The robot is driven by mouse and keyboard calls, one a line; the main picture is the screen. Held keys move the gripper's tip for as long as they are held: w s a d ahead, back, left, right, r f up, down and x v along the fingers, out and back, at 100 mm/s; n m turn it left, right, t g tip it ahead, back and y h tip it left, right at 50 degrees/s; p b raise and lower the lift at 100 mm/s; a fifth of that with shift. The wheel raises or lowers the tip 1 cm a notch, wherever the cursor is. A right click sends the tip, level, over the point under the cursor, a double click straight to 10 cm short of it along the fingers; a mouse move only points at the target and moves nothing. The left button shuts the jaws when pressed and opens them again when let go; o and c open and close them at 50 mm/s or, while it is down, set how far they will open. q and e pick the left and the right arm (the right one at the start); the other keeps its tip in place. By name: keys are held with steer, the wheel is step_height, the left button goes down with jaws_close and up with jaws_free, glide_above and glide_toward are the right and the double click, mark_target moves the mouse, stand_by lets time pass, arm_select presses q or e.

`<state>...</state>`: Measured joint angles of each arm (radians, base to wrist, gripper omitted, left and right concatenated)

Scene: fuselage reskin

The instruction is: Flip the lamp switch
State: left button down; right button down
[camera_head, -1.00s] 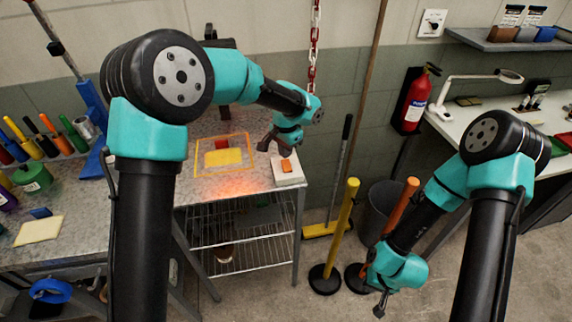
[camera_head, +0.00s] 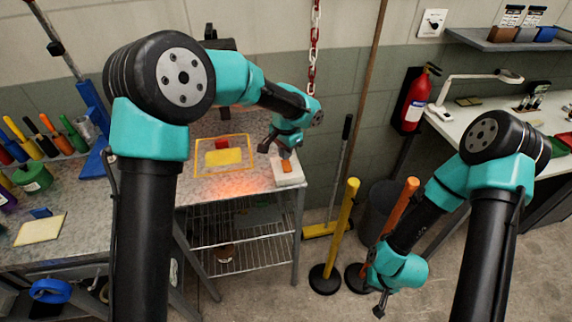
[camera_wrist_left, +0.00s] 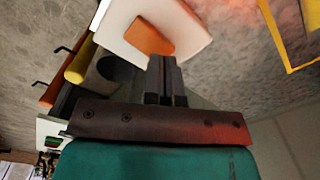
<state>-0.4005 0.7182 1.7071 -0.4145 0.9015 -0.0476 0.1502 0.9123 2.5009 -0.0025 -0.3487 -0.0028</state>
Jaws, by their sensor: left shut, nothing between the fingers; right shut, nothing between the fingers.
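The lamp switch is a white box (camera_head: 290,180) with an orange rocker (camera_head: 287,167), at the right end of the metal workbench. In the left wrist view the white box (camera_wrist_left: 120,32) and orange rocker (camera_wrist_left: 154,36) lie just beyond the fingertips. My left gripper (camera_head: 284,155) is shut and empty, tips pointing down at the rocker's far edge; its closed fingers show in the left wrist view (camera_wrist_left: 163,68). I cannot tell whether they touch the rocker. My right gripper (camera_head: 380,306) is shut and empty, hanging low above the floor at right.
A yellow frame (camera_head: 196,165) with a yellow pad (camera_head: 223,157) lies left of the switch under an orange-red glow. A yellow post (camera_head: 342,225), an orange post (camera_head: 400,208) and a dark bin (camera_head: 378,205) stand right of the bench. A fire extinguisher (camera_head: 415,100) hangs on the wall.

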arm_select(q)
steer(key=shift+f, duration=1)
stand_by(0.8)
steer(key=shift+r, duration=3.55)
steer(key=shift+f, duration=0.1)
